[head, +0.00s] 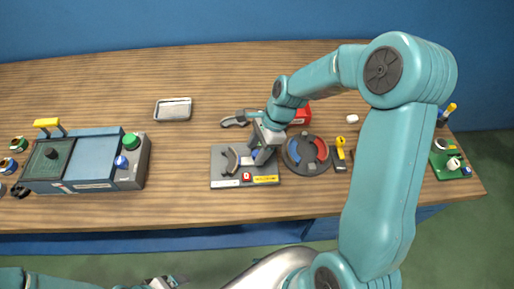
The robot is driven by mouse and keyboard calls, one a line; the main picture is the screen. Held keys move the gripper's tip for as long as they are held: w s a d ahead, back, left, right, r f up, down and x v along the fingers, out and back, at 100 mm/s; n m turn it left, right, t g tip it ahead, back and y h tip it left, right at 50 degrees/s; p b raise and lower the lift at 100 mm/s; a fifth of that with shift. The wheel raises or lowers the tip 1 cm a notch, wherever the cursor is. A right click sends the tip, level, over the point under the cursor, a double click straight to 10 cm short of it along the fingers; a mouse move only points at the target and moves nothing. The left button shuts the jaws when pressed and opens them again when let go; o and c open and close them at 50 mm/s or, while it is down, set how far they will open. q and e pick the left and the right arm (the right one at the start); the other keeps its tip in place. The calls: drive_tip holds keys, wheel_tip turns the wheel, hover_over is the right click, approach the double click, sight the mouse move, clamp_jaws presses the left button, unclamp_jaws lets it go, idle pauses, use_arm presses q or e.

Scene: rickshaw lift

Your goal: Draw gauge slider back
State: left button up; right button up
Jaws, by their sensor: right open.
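A dark grey gauge board (218,171) lies near the front middle of the table. It carries a curved light grey gauge piece, a white label, a red block and a yellow strip along its front edge. My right gripper (260,157) is open over the right part of this board, by a small blue part. The gripper covers that part of the board, so I cannot make out the slider clearly or tell whether the fingers touch anything. My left gripper (162,283) shows only partly at the bottom edge, in front of the table, and its jaws are unclear.
A round dark dial (290,165) with red and blue arcs sits right of the board, beside a yellow-handled tool (341,150). A blue box station (95,158) stands at left. A metal tray (173,109) lies behind. A green board (448,165) is far right.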

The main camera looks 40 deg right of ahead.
drive_tip(key=shift+s, duration=0.35)
drive_tip(key=shift+w+f, duration=0.1)
drive_tip(key=shift+w, duration=0.2)
drive_tip(key=c, duration=0.7)
clamp_jaws()
drive_tip(key=shift+s+d, duration=0.55)
drive_tip(key=shift+d, duration=0.35)
drive_tip(key=shift+s+d, duration=0.5)
drive_tip(key=shift+d, duration=0.35)
